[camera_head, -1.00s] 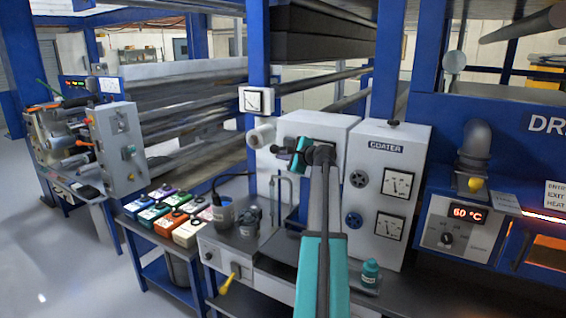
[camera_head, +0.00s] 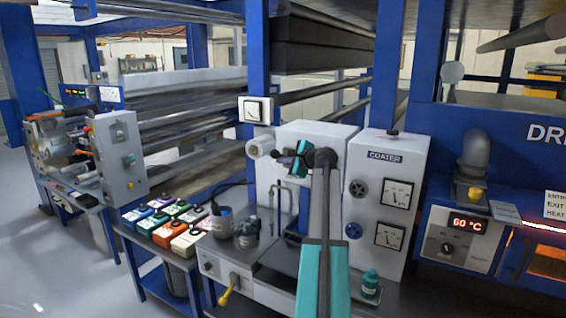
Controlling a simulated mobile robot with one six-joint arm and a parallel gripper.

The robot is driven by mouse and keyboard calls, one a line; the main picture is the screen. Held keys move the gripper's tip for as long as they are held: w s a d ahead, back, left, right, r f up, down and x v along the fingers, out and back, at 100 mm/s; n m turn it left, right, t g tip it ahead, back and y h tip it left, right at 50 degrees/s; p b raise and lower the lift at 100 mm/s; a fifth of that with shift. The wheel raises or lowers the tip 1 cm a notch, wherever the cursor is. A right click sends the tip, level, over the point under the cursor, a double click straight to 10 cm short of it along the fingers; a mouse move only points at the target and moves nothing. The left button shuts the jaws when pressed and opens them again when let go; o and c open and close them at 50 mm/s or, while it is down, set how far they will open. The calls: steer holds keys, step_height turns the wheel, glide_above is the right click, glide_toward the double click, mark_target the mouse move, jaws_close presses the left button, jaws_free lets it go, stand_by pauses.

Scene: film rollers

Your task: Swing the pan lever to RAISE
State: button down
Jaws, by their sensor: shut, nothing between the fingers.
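A yellow-handled lever (camera_head: 228,290) sticks out from the front of the white coater bench, its grip slanting down to the left. It appears to be the pan lever; no RAISE mark is readable. My gripper (camera_head: 290,166) shows small, in teal and dark grey, in front of the upper part of the white coater cabinet (camera_head: 309,134). It is shut and empty, well above the lever and to its right, apart from it. My arm hides part of the cabinet and bench behind it.
Several coloured boxes (camera_head: 165,233) stand on a side table left of the bench. A teal bottle (camera_head: 370,285) stands at the right. Open floor lies at the left.

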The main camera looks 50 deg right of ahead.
steer(key=shift+w+d+r, duration=0.1)
steer(key=shift+d+r, duration=0.05)
steer(key=shift+r, duration=0.45)
step_height(320, 180, down, 5)
steer(key=s+b, duration=0.1)
steer(key=b, duration=0.1)
steer(key=s+d+r+b, duration=0.1)
steer(key=s+r+b, duration=0.2)
steer(key=s+r, duration=0.2)
steer(key=s, duration=0.3)
steer(key=shift+s, duration=0.3)
